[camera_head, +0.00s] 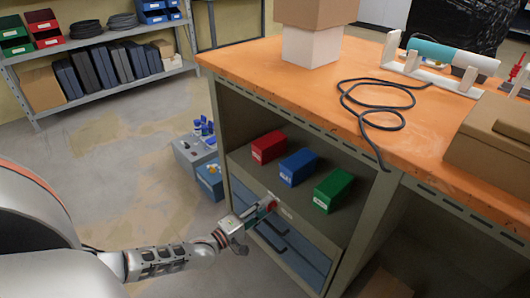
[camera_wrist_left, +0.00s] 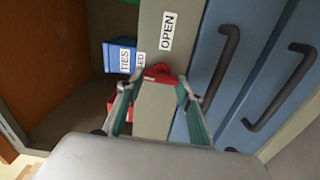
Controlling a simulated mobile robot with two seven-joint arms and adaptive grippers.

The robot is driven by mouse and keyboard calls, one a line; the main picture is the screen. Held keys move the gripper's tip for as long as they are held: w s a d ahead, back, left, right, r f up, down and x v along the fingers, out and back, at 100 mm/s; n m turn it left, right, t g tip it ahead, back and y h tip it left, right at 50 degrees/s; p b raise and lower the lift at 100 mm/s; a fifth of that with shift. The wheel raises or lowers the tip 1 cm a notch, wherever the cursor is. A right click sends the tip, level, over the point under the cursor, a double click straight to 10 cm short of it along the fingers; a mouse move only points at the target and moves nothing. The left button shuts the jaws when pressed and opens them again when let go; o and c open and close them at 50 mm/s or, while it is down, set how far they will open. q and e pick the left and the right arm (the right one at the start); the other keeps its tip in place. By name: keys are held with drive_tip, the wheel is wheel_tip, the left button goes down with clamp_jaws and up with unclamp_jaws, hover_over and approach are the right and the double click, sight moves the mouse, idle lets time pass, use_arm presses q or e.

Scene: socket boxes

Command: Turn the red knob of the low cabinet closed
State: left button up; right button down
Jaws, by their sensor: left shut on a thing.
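The red knob (camera_head: 268,203) sits on the front strip of the low cabinet (camera_head: 226,130), between the open shelf and the blue drawers. It also shows in the left wrist view (camera_wrist_left: 158,71). My left gripper (camera_head: 258,211) reaches the cabinet front from the left and is shut on the knob. In the left wrist view its fingers (camera_wrist_left: 155,88) lie on either side of the knob, partly hiding it. An OPEN label (camera_wrist_left: 167,31) is on the strip beside the knob; another label (camera_wrist_left: 140,63), ending in "ED", is partly hidden. My right gripper is not in view.
Red (camera_head: 268,147), blue (camera_head: 298,166) and green (camera_head: 333,190) boxes stand on the shelf above the knob. Drawer handles (camera_wrist_left: 222,65) stick out close to the gripper. The orange worktop (camera_head: 300,85) overhangs the shelf.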

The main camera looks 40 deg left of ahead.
use_arm(q)
drive_tip(key=shift+f+n, duration=0.1)
drive_tip(key=shift+n, duration=0.3)
drive_tip(key=shift+s, duration=0.1)
drive_tip(key=o, duration=1.1)
drive_tip(key=s, duration=0.8)
drive_tip(key=s+a, duration=0.1)
drive_tip(key=s, duration=0.3)
